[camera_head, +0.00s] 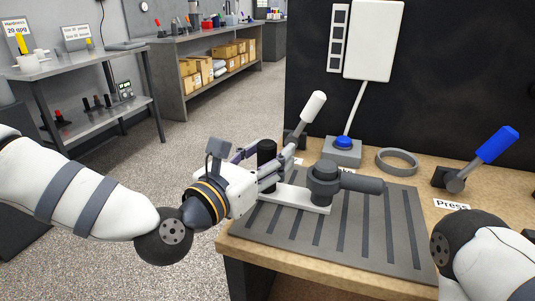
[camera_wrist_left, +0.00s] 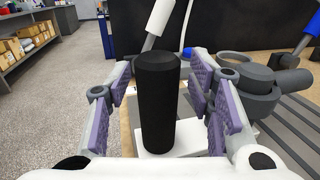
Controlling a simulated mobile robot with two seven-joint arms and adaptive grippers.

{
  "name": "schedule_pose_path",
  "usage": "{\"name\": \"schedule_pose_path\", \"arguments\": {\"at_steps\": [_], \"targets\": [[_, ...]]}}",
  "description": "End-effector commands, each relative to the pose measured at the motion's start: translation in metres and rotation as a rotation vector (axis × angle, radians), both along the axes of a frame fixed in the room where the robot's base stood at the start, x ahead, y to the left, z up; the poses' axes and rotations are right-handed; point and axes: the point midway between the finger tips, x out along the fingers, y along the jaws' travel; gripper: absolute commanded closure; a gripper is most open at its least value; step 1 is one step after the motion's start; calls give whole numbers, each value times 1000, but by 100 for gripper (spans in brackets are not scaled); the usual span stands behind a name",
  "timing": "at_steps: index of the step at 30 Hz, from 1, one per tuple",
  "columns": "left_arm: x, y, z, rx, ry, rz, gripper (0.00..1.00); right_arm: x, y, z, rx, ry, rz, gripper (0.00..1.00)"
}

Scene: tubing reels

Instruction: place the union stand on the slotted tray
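The union stand has a white base plate (camera_head: 300,199), a black upright post (camera_head: 267,152) and a dark grey union (camera_head: 323,181) with a long side arm. Its base overlaps the back left part of the grey slotted tray (camera_head: 385,235) in the head view; I cannot tell whether it rests there. My left gripper (camera_head: 271,170) is around the post. In the left wrist view, the post (camera_wrist_left: 159,105) stands upright between the purple finger pads, with gaps showing on both sides, so the gripper is open. My right arm enters at right, with its gripper out of view.
The tray lies on a wooden-topped bench (camera_head: 340,284). Behind it are a white-handled lever (camera_head: 312,108), a blue button box (camera_head: 342,150), a grey ring (camera_head: 397,161) and a blue-handled lever (camera_head: 490,150). The tray's front and right are bare.

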Motion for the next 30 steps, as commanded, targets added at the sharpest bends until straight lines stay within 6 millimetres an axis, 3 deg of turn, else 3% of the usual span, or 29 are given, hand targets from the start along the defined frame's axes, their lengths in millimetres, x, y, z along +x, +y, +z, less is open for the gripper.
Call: {"name": "schedule_pose_path", "arguments": {"at_steps": [8, 21, 30], "targets": [[-8, 6, 3, -1, 1, 1, 52, 2, 0, 2, 0, -6, 0, 60], [-92, 61, 5, -1, -1, 2, 52, 7, 0, 8, 0, -24, 0, 60], [-101, 66, 3, 0, 0, 1, 52, 8, 0, 9, 0, -28, -1, 60]]}}
